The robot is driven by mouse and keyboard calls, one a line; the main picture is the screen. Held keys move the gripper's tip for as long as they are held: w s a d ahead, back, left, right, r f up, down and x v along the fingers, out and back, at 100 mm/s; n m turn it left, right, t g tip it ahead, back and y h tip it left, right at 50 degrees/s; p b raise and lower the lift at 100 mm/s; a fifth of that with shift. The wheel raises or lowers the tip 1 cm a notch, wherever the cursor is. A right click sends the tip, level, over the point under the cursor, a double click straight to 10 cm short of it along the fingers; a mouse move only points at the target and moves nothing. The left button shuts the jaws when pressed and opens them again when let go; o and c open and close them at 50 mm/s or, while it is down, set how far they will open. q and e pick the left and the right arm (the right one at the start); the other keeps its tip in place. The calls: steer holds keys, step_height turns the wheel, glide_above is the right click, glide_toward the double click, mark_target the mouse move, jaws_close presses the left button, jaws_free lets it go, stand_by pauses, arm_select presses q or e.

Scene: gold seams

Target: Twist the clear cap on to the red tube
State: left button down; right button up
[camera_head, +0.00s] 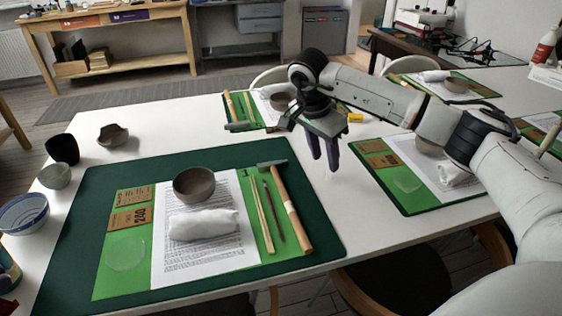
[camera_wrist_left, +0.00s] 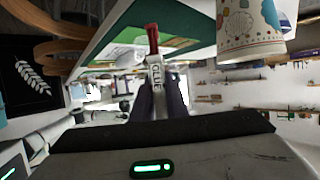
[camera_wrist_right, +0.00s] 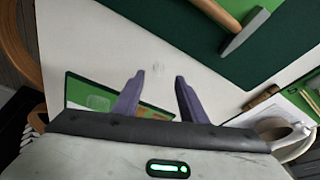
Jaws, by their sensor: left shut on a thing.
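In the left wrist view, my left gripper (camera_wrist_left: 159,88) is shut on the glue tube (camera_wrist_left: 155,72). The tube has a pale body lettered GLUE and a red end (camera_wrist_left: 152,38) pointing away from the gripper. The left gripper is not visible in the head view. My right gripper (camera_head: 323,153) is open above the white table, between the two green mats. It also shows in the right wrist view (camera_wrist_right: 158,76), with nothing held between its fingers. A faint clear speck (camera_wrist_right: 158,68), possibly the clear cap, shows on the table beyond and between the fingertips; its shape is too faint to tell.
A dark green mat (camera_head: 75,262) holds a brown bowl (camera_head: 194,183), a white wrapped bundle (camera_head: 203,224) and a hammer (camera_head: 290,215). Cups and bowls stand at the table's left side. A patterned cup (camera_wrist_left: 250,28) is near the left gripper.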

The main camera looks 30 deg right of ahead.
mark_target(328, 172)
steer(key=x, duration=0.5)
steer(key=shift+s+d, duration=0.1)
steer(key=shift+d, duration=0.05)
steer(key=shift+c, duration=0.5)
jaws_close()
